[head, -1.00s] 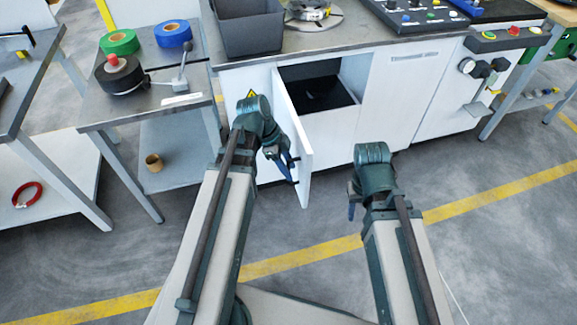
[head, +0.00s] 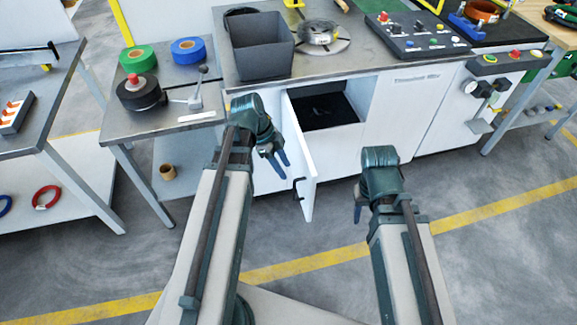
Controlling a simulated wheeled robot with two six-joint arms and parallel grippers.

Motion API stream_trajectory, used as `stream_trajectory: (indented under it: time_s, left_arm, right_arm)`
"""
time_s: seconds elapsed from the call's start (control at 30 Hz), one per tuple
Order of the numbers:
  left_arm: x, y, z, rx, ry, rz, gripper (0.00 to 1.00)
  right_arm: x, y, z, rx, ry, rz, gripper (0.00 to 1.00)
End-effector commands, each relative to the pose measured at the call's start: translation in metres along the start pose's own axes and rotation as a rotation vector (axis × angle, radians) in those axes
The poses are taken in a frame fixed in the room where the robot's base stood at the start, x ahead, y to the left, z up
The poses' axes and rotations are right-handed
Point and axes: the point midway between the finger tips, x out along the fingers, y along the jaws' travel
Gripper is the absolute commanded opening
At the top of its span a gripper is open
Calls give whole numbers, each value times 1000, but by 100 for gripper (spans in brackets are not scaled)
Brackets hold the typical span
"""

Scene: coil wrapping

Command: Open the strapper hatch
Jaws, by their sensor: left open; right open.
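The strapper hatch (head: 305,172) is a white door on the front of the white cabinet. It stands swung open toward me, hinged at its left, and its dark handle (head: 298,190) shows on the outer face. Behind it the dark compartment (head: 326,108) is exposed. My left gripper (head: 277,161) is open and empty, just left of the hatch, apart from the handle. My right gripper (head: 358,212) hangs to the right of the hatch, low in front of the cabinet. It is open and holds nothing that I can see; its fingers are partly hidden.
A side table (head: 165,118) at left bears green and blue tape rolls. The floor before the cabinet is clear.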

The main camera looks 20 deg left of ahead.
Motion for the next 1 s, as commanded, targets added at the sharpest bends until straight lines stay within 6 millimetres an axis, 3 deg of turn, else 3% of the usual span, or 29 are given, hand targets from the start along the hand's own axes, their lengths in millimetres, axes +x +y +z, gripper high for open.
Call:
stream_trajectory:
  time_s: [0.03, 0.3, 1.0]
  left_arm:
    - [-14, 0, -2, -2, 0, 0, 45]
    - [-38, 0, -1, 0, 0, 0, 45]
    - [-41, 0, 0, -1, 0, 0, 45]
  right_arm:
    - [-14, 1, 1, 0, 0, 0, 50]
    - [-35, 3, 2, 0, 0, 0, 50]
    - [-38, 4, 2, 0, 0, 0, 50]
